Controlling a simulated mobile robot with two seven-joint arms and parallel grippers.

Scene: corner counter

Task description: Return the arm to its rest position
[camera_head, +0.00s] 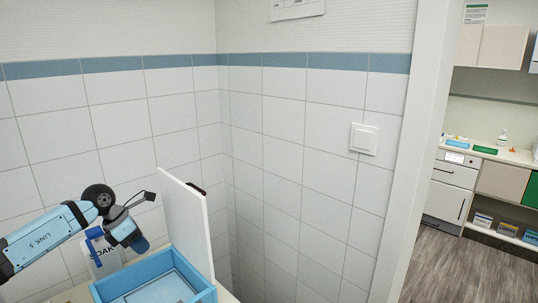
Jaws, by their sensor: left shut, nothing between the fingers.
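My left arm comes in from the left, and my left gripper (139,243) hangs at its end with the fingers shut and empty. It points down, in front of a pale container (103,258) with partly hidden lettering. In the picture the gripper lies above and left of an open blue box (207,295), apart from its rim as far as I can tell. A white panel (190,225) with a dark handle stands upright at the box's back right. My right gripper is not in view.
Tiled walls (290,140) meet in a corner behind the counter. A light switch (363,139) is on the right wall. Past a white door frame (415,150), another room has a counter with drawers (452,175). The space above the blue box is free.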

